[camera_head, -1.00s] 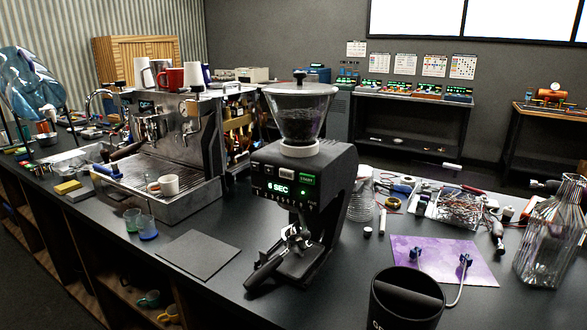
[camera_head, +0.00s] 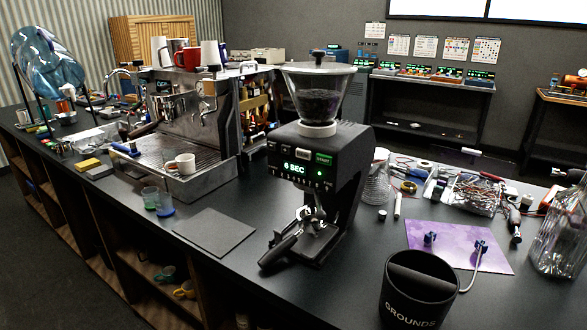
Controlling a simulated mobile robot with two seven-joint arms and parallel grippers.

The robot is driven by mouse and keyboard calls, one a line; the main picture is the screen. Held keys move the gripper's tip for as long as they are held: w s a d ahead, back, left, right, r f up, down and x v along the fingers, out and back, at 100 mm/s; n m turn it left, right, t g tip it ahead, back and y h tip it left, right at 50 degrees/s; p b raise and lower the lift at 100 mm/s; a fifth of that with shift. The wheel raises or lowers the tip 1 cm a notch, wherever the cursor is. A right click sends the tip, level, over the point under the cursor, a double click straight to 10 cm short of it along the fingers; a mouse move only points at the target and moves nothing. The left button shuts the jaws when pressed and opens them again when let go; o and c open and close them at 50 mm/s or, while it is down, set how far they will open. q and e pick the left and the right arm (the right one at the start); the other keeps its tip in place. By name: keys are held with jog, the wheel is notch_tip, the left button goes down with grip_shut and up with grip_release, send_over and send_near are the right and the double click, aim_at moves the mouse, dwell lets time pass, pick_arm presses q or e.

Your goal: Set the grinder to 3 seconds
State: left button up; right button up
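The black grinder (camera_head: 330,165) stands upright on the dark counter in the middle of the head view. Its clear hopper (camera_head: 318,95) holds dark beans. Its front display (camera_head: 296,168) is lit green and reads what looks like "6 SEC". A row of small marks runs below the display, and a green-lit label (camera_head: 324,158) and a small green light sit to its right. A portafilter (camera_head: 285,245) with a dark handle sits at the grinder's fork, its handle toward the front left. Neither of my grippers shows.
An espresso machine (camera_head: 205,130) with cups on top stands left of the grinder. A black mat (camera_head: 214,233) lies in front. A grounds bin (camera_head: 415,290), a purple mat (camera_head: 460,247) and a glass jug (camera_head: 563,235) stand at right, with tools behind.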

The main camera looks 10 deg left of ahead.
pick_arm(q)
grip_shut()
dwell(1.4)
